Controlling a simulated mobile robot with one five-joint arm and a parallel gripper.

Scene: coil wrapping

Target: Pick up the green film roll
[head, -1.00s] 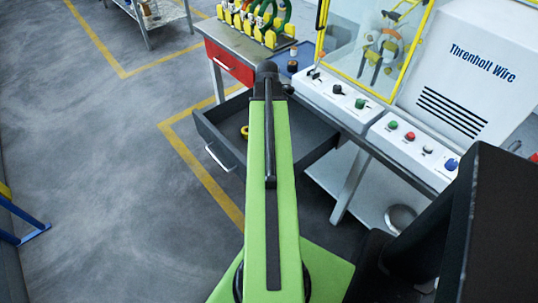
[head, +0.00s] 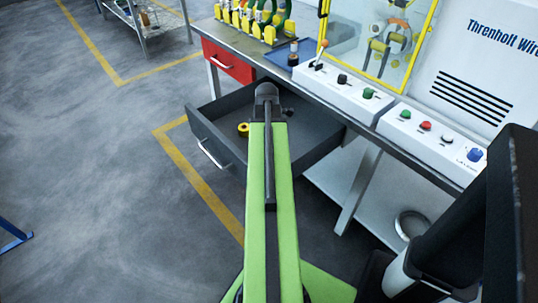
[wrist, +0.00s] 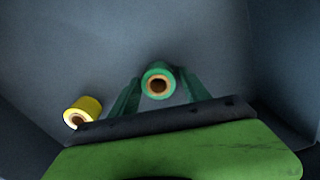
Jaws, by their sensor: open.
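The green film roll (wrist: 158,68) stands in the wrist view with its open end and brown core facing the camera. My gripper (wrist: 160,78) is open, with one dark green finger on each side of the roll. I cannot tell whether either finger touches it. In the head view the green roll is hidden behind my arm, whose dark end is over the open drawer (head: 222,148); the fingers are hidden there too.
A yellow roll (wrist: 87,108) lies left of the gripper in the drawer; it also shows in the head view (head: 243,129). The drawer's walls surround both rolls. The workbench with the control boxes (head: 345,85) and wrapping machine (head: 480,75) stands to the right.

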